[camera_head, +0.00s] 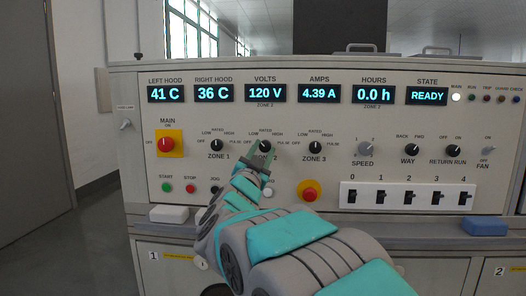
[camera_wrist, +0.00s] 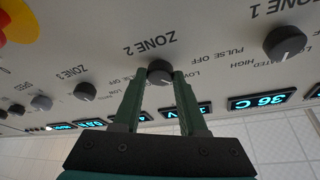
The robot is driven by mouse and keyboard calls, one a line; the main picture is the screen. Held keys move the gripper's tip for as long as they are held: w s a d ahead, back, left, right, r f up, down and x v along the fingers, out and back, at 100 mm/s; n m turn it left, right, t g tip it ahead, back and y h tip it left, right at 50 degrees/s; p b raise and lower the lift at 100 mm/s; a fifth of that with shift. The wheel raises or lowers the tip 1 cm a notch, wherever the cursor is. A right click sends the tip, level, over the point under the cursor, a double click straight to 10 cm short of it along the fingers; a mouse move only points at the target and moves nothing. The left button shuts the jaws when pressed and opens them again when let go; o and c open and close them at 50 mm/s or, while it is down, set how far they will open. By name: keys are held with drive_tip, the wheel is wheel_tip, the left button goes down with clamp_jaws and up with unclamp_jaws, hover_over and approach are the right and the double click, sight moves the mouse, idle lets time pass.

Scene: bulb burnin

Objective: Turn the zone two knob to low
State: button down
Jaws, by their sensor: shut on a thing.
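The zone two knob (camera_head: 265,146) is a small dark round knob on the cream control panel (camera_head: 330,200), between the zone one and zone three knobs. My gripper (camera_head: 258,158) reaches up to it from below and covers part of it and its label in the head view. In the wrist view, the two green fingers (camera_wrist: 160,82) of my gripper are closed on the sides of the zone two knob (camera_wrist: 159,70). The ZONE 2 label shows beside it. I cannot read clearly which mark its pointer faces.
The zone one knob (camera_head: 216,145) and zone three knob (camera_head: 315,147) sit close on either side. Several displays (camera_head: 265,93) run above. A red push button (camera_head: 309,191), a white block (camera_head: 169,214) and a blue block (camera_head: 485,226) are lower down.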

idle(0.3)
drive_tip(key=shift+c, duration=2.3)
unclamp_jaws()
drive_tip(key=v, duration=0.8)
drive_tip(key=shift+w, duration=0.1)
